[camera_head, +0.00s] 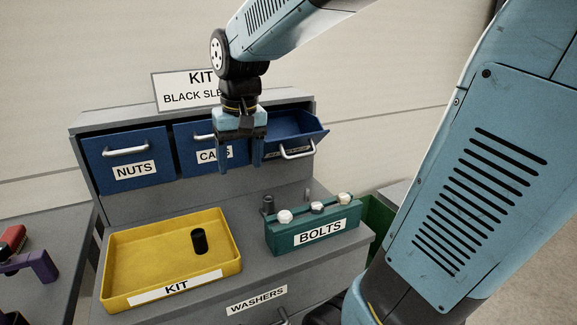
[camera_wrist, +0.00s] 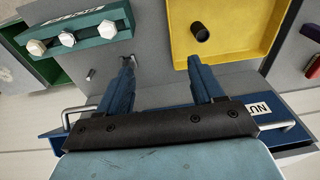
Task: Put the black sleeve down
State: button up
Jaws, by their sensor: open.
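The black sleeve (camera_head: 199,241) stands upright inside the yellow KIT tray (camera_head: 131,237), toward the tray's right side. In the wrist view the sleeve (camera_wrist: 200,31) shows in the yellow tray (camera_wrist: 252,45), beyond the fingertips and apart from them. My gripper (camera_head: 240,169) is open and empty. It hangs fingers down in front of the blue drawers, above and behind the tray. In the wrist view its two blue fingers (camera_wrist: 161,62) are spread with nothing between them.
A green BOLTS rack (camera_head: 315,232) with white-headed bolts stands right of the tray, with a dark cylinder (camera_head: 268,205) behind it. The right blue drawer (camera_head: 291,126) is pulled open; the NUTS drawer (camera_head: 128,157) is at left. A sign (camera_head: 194,90) stands on top.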

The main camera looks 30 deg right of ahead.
jog(key=s+d+r+t, duration=0.1)
jog(key=s+d+t, duration=0.3)
jog(key=s, duration=0.6)
jog(key=shift+s+d+r, duration=0.35)
jog(key=shift+s+d, duration=0.05)
jog(key=shift+d, duration=0.45)
